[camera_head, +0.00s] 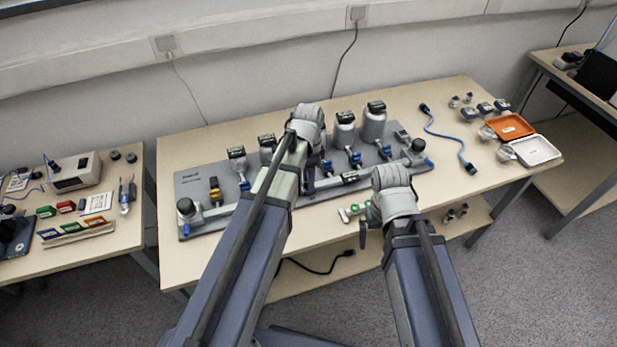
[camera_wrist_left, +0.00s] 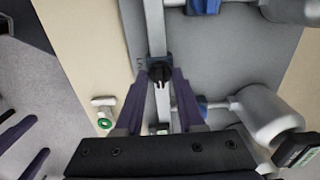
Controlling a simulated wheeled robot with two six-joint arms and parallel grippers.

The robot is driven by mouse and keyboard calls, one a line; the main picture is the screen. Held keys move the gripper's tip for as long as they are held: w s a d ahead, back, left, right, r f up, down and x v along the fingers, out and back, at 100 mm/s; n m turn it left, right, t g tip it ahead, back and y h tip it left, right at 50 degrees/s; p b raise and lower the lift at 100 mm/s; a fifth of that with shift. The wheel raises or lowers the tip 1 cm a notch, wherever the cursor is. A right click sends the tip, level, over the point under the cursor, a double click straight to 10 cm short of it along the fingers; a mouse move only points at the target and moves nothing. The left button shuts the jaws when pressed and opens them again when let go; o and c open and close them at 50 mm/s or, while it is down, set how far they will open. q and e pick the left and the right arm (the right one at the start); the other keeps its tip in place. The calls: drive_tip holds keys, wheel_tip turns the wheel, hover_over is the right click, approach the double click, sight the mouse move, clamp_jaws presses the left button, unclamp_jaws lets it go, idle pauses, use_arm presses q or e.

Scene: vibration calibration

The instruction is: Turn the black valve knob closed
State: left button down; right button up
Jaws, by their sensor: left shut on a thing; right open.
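The black valve knob (camera_wrist_left: 160,71) sits on a silver pipe (camera_wrist_left: 156,30) along the grey board in the left wrist view. The two dark purple fingers of my left gripper (camera_wrist_left: 161,82) flank it, shut on it from both sides. In the head view my left gripper (camera_head: 311,178) reaches down to the middle of the grey board (camera_head: 240,213), and the arm hides the knob there. My right gripper (camera_head: 368,232) is near the table's front edge, away from the knob. Its fingers are mostly hidden by its wrist.
Several capped containers, such as the grey one (camera_head: 373,122), stand along the back of the board. A small fitting with a green ring (camera_wrist_left: 104,117) lies in front. A blue cable (camera_head: 445,137), an orange tray (camera_head: 509,126) and a white tray (camera_head: 536,151) lie right.

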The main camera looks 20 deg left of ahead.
idle(0.4)
use_arm(q)
drive_tip(key=n, duration=1.4)
drive_tip(key=shift+n, duration=1.9)
drive_tip(key=c, duration=0.5)
unclamp_jaws()
